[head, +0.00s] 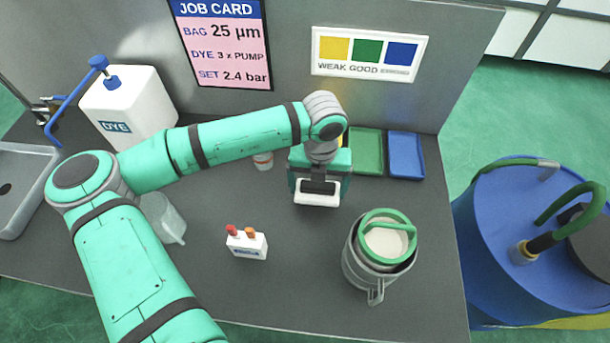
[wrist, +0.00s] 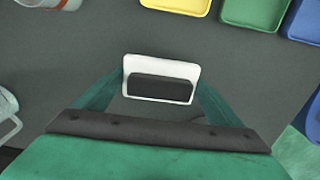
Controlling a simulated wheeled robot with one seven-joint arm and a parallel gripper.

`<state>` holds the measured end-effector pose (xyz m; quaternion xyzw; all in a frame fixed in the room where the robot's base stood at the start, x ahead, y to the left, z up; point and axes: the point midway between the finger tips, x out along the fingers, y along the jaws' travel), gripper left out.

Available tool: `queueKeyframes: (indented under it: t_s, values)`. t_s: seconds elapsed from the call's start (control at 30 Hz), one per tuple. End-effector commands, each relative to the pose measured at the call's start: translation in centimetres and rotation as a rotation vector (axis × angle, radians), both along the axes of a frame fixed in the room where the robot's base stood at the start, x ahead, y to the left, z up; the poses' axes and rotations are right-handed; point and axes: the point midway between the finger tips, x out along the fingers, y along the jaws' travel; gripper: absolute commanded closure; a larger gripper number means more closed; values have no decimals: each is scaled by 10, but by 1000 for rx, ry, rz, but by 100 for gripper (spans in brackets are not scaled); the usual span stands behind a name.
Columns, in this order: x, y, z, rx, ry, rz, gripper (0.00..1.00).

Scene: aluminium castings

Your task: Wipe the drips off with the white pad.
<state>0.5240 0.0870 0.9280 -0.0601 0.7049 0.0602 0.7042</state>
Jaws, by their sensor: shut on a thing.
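My gripper (wrist: 160,93) is shut on the white pad (wrist: 131,67), which has a dark grip block (wrist: 160,88) on its back. In the head view the white pad (head: 318,199) sits below my gripper (head: 318,186), over the middle of the dark bench. I cannot tell whether the pad touches the bench top. No drips can be made out in either view; the pad and my arm hide part of the bench.
A metal pot with a green-rimmed strainer (head: 388,218) stands at right front. A small white box with red and orange tops (head: 246,242) and a clear jug (head: 163,218) are left. Green (head: 367,151) and blue (head: 406,155) trays lie behind; a white DYE container (head: 130,108) stands back left.

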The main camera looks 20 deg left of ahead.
Motion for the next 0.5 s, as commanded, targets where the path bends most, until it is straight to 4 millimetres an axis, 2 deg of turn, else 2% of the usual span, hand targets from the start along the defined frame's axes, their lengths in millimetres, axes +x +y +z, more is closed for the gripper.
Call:
queueKeyframes:
  t_s: [0.3,0.5]
  values:
    - [1,-7,29,0,-1,-14,32]
    - [1,-9,39,0,-1,-17,32]
